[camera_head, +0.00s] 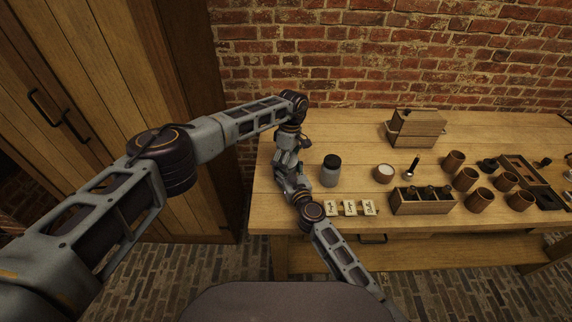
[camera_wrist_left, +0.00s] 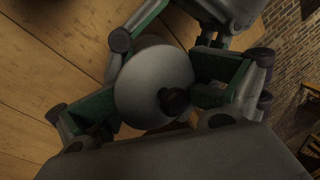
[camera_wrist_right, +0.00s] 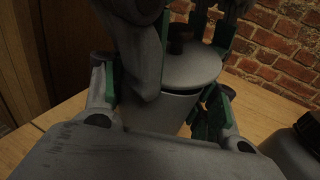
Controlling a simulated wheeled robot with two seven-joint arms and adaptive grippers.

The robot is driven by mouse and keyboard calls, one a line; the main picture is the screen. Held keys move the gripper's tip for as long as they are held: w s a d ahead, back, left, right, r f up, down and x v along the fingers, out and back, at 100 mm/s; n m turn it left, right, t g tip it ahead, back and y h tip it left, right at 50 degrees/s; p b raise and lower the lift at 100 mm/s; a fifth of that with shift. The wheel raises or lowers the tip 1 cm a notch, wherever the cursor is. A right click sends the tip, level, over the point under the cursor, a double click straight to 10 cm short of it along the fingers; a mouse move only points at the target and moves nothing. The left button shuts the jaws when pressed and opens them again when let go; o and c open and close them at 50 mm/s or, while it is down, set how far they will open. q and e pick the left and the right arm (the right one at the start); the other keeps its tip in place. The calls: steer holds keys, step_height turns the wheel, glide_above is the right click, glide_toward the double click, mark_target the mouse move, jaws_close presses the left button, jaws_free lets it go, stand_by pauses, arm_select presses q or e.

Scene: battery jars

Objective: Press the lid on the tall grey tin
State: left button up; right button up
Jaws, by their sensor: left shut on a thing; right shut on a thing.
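The tall grey tin (camera_wrist_right: 160,112) stands upright between the fingers of my right gripper (camera_wrist_right: 160,105), which is shut on its body. The round grey lid (camera_wrist_left: 150,85) has a dark knob (camera_wrist_left: 174,101); it also shows in the right wrist view (camera_wrist_right: 193,66), level over the tin's mouth. A thin dark line shows under its rim, and I cannot tell whether it is fully seated. My left gripper (camera_wrist_left: 160,88) is shut on the lid from above. In the head view, both grippers meet at the table's left end, and the arms largely hide the tin and lid.
A grey jar with a black top (camera_head: 331,170) stands close to the right. Three cards (camera_head: 350,208) lie near the front edge. A round white-topped container (camera_head: 384,173), a wooden bottle box (camera_head: 422,203) and several brown cups (camera_head: 466,179) stand farther right. A wooden chest (camera_head: 415,130) is behind.

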arm_select(q)
steer(key=o, duration=0.9)
steer(key=shift+a+f, duration=0.2)
steer(key=shift+f, duration=0.3)
arm_select(e)
steer(key=shift+s+a+r, duration=0.15)
steer(key=shift+a+r, duration=0.15)
steer(key=shift+a, duration=0.15)
arm_select(q)
steer(key=shift+v, duration=1.65)
arm_select(e)
steer(key=shift+w+d+f, duration=0.1)
steer(key=shift+w+f, duration=0.05)
steer(key=shift+w, duration=0.1)
arm_select(q)
steer(key=shift+w+d+r, duration=0.15)
steer(key=shift+d+r, duration=0.05)
steer(key=shift+r, duration=0.3)
arm_select(e)
steer(key=shift+d, duration=0.2)
arm_select(q)
steer(key=shift+c, duration=0.5)
arm_select(e)
steer(key=shift+f, duration=0.1)
arm_select(q)
steer(key=c, duration=0.9)
arm_select(e)
steer(key=shift+d, duration=0.1)
